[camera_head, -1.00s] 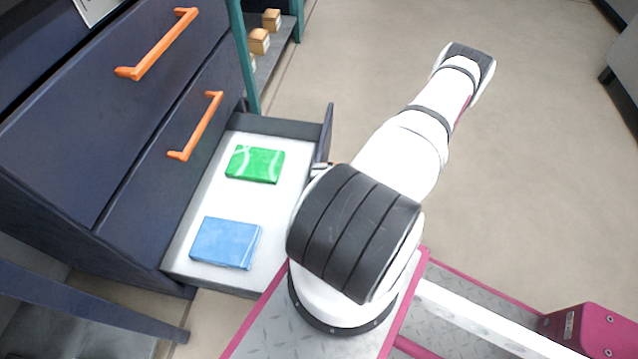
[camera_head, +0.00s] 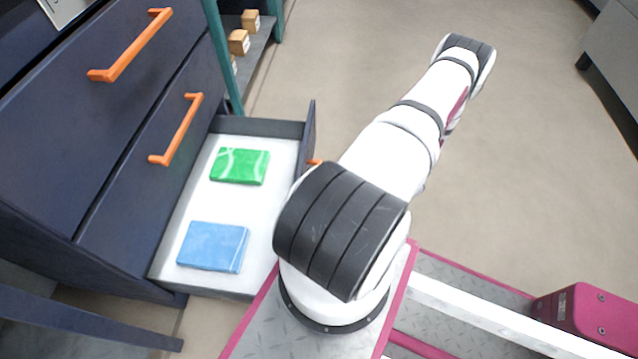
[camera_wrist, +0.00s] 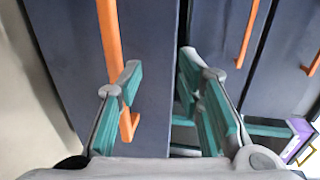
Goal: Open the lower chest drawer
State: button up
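The lower chest drawer (camera_head: 262,210) stands pulled out from the dark blue chest in the head view. A green packet (camera_head: 240,166) and a blue packet (camera_head: 213,247) lie on its pale floor. A bit of its orange handle (camera_head: 314,162) shows beside my arm, which hides the rest of the drawer front. In the wrist view my gripper (camera_wrist: 165,80) is open, with teal pads apart and nothing held. The drawer's dark front (camera_wrist: 152,50) is ahead of it. The orange handle (camera_wrist: 108,35) runs down behind the left finger; whether they touch cannot be told.
Two closed drawers above carry orange handles (camera_head: 178,130). A teal-framed shelf (camera_head: 262,50) with small boxes stands beside the chest. A dark bar (camera_head: 80,315) is at lower left. Open floor (camera_head: 540,170) lies to the right of my arm.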

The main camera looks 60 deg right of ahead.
jog(key=f+b+v, duration=0.1)
jog(key=f+v, duration=0.1)
jog(key=v, duration=0.8)
jog(key=shift+s, duration=0.25)
dwell(0.6)
jog(key=shift+f, duration=0.1)
jog(key=shift+w+f, duration=0.1)
jog(key=shift+f, duration=0.05)
